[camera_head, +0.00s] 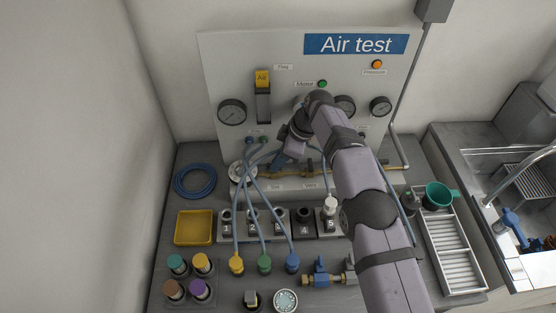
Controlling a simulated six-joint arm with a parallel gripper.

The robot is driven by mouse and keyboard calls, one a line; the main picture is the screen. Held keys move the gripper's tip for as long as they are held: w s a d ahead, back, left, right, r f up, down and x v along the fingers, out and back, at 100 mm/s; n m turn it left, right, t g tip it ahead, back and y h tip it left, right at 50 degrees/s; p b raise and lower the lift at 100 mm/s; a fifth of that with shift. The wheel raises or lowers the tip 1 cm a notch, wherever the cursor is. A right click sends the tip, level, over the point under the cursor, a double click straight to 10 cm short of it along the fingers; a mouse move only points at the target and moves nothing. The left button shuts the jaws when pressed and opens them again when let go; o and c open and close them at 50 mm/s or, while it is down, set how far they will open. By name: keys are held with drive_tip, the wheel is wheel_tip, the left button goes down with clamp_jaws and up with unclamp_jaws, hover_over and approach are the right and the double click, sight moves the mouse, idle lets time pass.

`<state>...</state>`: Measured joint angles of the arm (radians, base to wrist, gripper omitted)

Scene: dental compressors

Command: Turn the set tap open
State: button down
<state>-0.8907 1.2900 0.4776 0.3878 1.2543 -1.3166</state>
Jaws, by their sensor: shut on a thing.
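A brass pipe (318,174) runs along the foot of the grey "Air test" panel (220,70). My gripper (279,162) reaches down to the left part of this pipe. It is shut on a small blue part that looks like a tap handle, mostly hidden by the jaws. I cannot tell how far the handle is turned. Small labels (275,187) sit below the pipe, too small to read surely. My arm hides part of the panel and the pipe's right side.
A gauge (232,112) is on the panel's left. Blue hoses (270,211) arch over the bench in front of the pipe to coloured fittings. A yellow tray (194,228) lies left. A separate brass valve with a blue handle (320,268) lies at the front.

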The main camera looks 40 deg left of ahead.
drive_tip(key=c, duration=1.8)
unclamp_jaws()
drive_tip(key=b+v, duration=0.2)
drive_tip(key=v, duration=0.5)
drive_tip(key=shift+r, duration=0.2)
